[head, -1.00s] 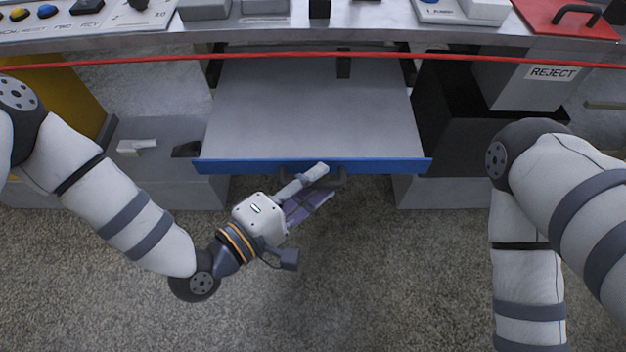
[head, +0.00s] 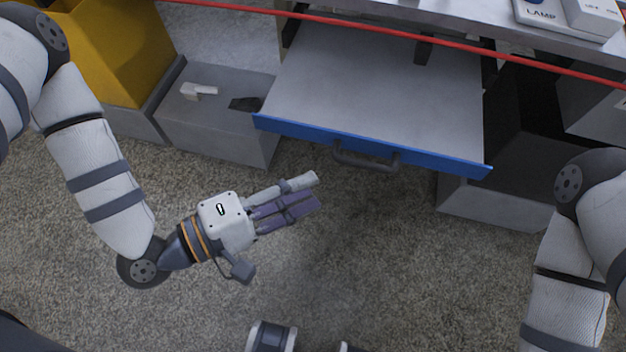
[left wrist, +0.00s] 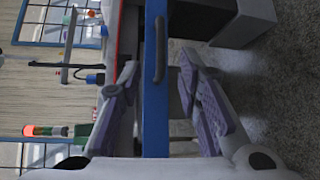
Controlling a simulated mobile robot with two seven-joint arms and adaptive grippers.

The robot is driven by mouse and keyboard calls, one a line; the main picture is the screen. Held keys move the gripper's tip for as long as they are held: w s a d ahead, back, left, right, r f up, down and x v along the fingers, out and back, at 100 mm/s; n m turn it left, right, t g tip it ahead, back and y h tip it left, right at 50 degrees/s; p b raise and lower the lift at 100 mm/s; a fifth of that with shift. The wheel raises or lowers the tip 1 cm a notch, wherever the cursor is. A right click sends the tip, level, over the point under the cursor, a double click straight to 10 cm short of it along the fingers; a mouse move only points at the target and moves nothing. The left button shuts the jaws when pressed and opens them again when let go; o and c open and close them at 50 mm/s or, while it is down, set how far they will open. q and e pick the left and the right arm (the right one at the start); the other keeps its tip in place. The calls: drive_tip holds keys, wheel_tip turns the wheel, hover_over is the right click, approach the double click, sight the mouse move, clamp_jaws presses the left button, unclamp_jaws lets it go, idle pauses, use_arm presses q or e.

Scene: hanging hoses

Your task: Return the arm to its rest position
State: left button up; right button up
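My left gripper (head: 314,190) hangs over the floor, in front of and below-left of the open drawer in the head view. Its purple-padded fingers are spread in the left wrist view (left wrist: 158,66), with nothing held between them. The drawer has a grey tray (head: 375,85) and a blue front (head: 430,157) with a dark handle (head: 365,162). In the left wrist view, the blue front (left wrist: 156,110) and handle (left wrist: 160,50) show beyond and between the fingers, apart from them. My right arm is at the right edge; its gripper is out of view.
A red hose (head: 400,35) runs across above the drawer. A yellow bin (head: 110,50) and a grey box (head: 215,130) with a small white part (head: 198,91) stand left. A dark bin (head: 535,110) stands right. Floor around the gripper is clear.

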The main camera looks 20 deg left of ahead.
use_arm(q)
drive_tip(key=s+a+f+m+g+y+p, duration=0.25)
drive_tip(key=s+g+p, duration=0.2)
drive_tip(key=s, duration=0.25)
drive_tip(key=s+a+f+m+g+y+p, duration=0.1)
drive_tip(key=s+f+m+g+y+p, duration=0.3)
drive_tip(key=s, duration=0.3)
drive_tip(key=s+a+r+m+g+y+p, duration=0.1)
drive_tip(key=s+a+m+g+y, duration=0.1)
drive_tip(key=s+a, duration=0.3)
drive_tip(key=s+a+r+m+g+y+p, duration=0.1)
drive_tip(key=s+a+r+g+y, duration=0.1)
drive_tip(key=s+a, duration=0.3)
drive_tip(key=shift+s+a+r+m+g+y, duration=0.25)
drive_tip(key=shift+s+m+g+y, duration=0.1)
drive_tip(key=shift+s+g+y, duration=0.35)
use_arm(e)
drive_tip(key=w+r+t, duration=0.3)
drive_tip(key=w+r, duration=0.6)
drive_tip(key=r, duration=0.2)
drive_tip(key=shift+w+r+t, duration=0.15)
drive_tip(key=shift+r+t, duration=0.05)
drive_tip(key=shift+t, duration=0.1)
drive_tip(key=shift+w, duration=0.15)
